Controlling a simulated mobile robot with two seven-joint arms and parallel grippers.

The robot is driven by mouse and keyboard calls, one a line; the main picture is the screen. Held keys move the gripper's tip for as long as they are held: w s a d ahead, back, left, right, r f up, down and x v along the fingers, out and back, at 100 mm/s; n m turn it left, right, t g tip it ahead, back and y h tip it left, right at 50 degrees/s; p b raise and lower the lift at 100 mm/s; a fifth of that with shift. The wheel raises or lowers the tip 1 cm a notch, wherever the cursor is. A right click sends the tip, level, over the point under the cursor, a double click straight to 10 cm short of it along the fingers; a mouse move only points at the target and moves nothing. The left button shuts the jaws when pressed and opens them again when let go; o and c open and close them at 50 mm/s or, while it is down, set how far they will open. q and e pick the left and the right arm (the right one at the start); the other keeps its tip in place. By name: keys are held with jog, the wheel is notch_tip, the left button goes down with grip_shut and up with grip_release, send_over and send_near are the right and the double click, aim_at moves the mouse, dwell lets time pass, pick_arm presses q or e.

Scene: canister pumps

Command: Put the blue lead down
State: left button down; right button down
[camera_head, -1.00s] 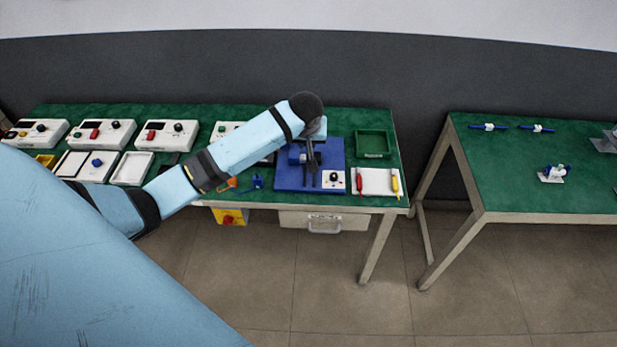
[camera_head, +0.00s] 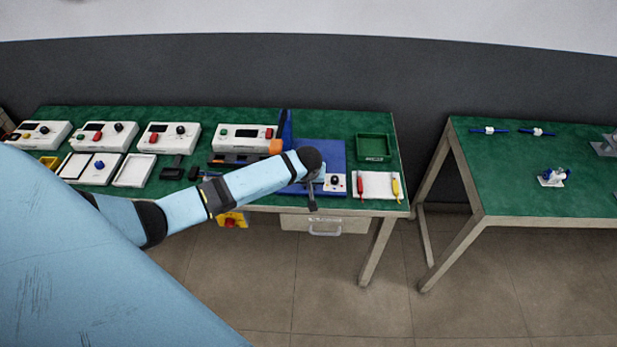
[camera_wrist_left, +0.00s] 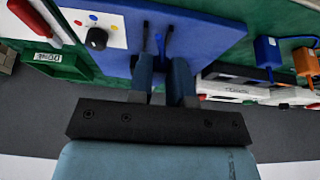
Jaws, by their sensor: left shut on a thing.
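My left gripper (camera_head: 312,200) is over the front part of the blue board (camera_head: 327,155) on the green table. In the left wrist view, my left gripper (camera_wrist_left: 162,55) is shut on a thin blue piece, apparently the blue lead (camera_wrist_left: 160,42). Most of that piece is hidden between the fingers, and I cannot tell whether it touches the board. The small white panel with a black knob (camera_head: 335,182) is just right of the gripper. My right gripper is not in view.
A green tray (camera_head: 373,147) and a white pad with a red (camera_head: 360,184) and a yellow lead (camera_head: 396,188) are on the right. White instrument boxes (camera_head: 244,137) line the table's left. A blue (camera_wrist_left: 268,50) and an orange block (camera_wrist_left: 305,60) show in the wrist view.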

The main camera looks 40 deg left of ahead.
pick_arm(q)
jog(key=shift+f+p, duration=0.5)
jog(key=shift+f, duration=1.95)
jog(key=shift+f, duration=0.1)
jog(key=shift+f, duration=0.15)
jog(key=c, duration=1.1)
grip_release()
